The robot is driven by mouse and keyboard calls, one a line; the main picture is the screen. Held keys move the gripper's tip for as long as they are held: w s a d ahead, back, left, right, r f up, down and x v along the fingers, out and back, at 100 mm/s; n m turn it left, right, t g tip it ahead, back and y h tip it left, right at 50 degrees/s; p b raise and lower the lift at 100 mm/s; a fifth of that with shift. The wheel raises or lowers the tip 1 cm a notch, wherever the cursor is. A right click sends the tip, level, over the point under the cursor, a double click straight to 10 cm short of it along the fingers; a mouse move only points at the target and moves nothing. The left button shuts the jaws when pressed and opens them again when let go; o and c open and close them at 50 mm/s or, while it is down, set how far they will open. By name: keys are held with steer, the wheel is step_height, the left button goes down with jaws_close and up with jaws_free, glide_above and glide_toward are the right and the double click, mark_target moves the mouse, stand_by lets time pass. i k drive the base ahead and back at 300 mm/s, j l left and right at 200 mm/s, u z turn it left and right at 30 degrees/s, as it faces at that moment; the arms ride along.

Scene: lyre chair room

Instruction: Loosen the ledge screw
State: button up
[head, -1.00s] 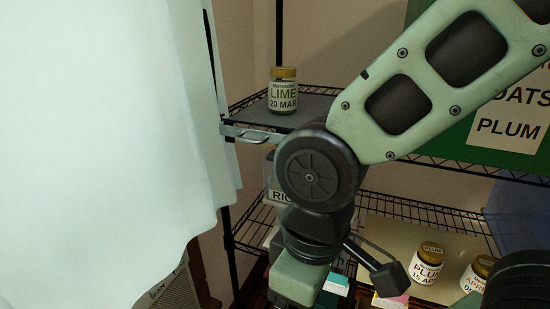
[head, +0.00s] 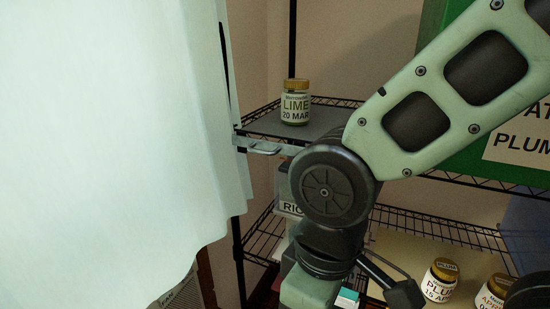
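I cannot make out a screw clearly in the head view. A grey ledge (head: 325,118) lies on the upper wire shelf, with a small light metal loop or bracket (head: 263,148) at its front left corner. The lower arm runs down out of the picture, and I cannot see my gripper's fingertips.
A lime jar (head: 295,102) stands on the ledge. A pale curtain (head: 110,130) fills the left side. A green box (head: 490,150) stands right, behind my arm. A plum jar (head: 440,283) and another jar (head: 494,293) stand on the lower shelf (head: 408,250).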

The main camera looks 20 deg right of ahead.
mark_target(284, 167)
steer(key=u, duration=1)
steer(key=k+l+u, duration=0.15)
steer(key=u, duration=0.2)
steer(key=k+l+u, duration=0.15)
steer(key=u, duration=0.2)
steer(key=l, duration=0.1)
